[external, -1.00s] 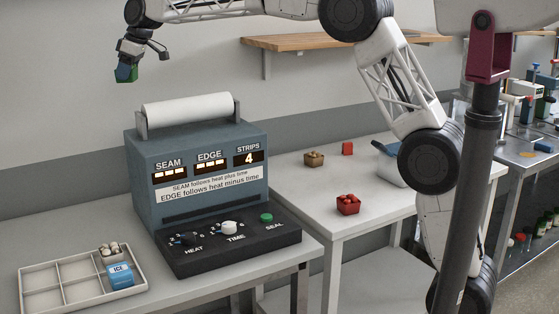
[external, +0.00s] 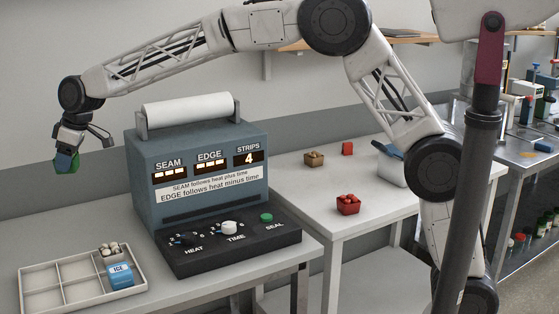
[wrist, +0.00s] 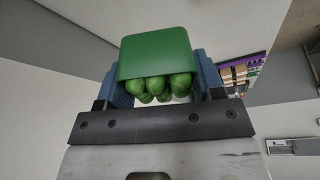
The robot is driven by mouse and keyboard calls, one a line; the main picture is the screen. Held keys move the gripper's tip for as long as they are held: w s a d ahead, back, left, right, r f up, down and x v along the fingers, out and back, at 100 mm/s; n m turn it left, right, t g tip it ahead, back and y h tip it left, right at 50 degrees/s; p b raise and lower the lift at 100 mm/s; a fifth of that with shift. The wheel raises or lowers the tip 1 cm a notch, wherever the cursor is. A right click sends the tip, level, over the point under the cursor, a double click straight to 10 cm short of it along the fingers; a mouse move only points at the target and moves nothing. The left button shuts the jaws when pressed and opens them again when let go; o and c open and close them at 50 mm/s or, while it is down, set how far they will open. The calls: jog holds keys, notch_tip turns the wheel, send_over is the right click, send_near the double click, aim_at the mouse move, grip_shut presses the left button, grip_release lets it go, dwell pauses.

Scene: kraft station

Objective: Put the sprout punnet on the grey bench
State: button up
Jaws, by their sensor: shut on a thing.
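The sprout punnet is a green tub (wrist: 156,52) with several round green sprouts at its open side. My gripper (wrist: 162,84) is shut on it, with a blue finger on each side. In the external view my gripper (external: 69,147) hangs at the left, left of the sealing machine, with the green punnet (external: 66,163) at its tip. The punnet is in the air above the back left of the grey bench (external: 100,225), apart from its surface.
A blue-grey sealing machine (external: 200,175) with a white roll stands on the grey bench. A divided tray (external: 38,300) at the front left holds an ice pack (external: 120,275) and a tub of pale round items (external: 109,250). A white table (external: 375,185) at right holds a red punnet (external: 348,205).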

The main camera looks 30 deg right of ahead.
jog(key=s+a+f, duration=0.3)
jog(key=s+f, duration=0.6)
send_over(78, 293)
jog(key=d, duration=0.1)
notch_tip(78, 293, down, 9)
jog(key=shift+s+d+r, duration=0.15)
jog(key=shift+s, duration=0.3)
jog(key=shift+f, duration=0.2)
jog(key=shift+f, duration=3.15)
jog(key=shift+f, duration=0.3)
jog(key=o, duration=1.1)
jog(key=shift+r, duration=0.1)
jog(key=shift+v, duration=3.8)
